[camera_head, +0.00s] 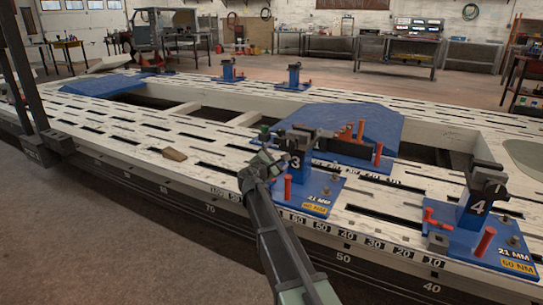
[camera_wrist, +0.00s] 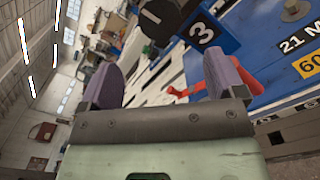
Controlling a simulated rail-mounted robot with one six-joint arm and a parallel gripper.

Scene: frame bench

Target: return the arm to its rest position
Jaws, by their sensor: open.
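My gripper (camera_wrist: 166,76) shows in the wrist view with its two purple-grey fingers wide apart and nothing between them. In the head view my arm reaches up from the bottom edge, and my gripper (camera_head: 268,138) is small and partly hidden beside clamp stand 3 (camera_head: 296,162). The stand has a blue base with red handles and a 21 MM label. In the wrist view the stand's number block (camera_wrist: 203,33) lies just beyond the fingers, and a red handle (camera_wrist: 190,90) appears behind the right finger. I cannot tell the exact gap to the stand.
Clamp stand 4 (camera_head: 478,210) stands at the right on the white slotted frame bench (camera_head: 120,128). The floor (camera_head: 90,240) in front is clear.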

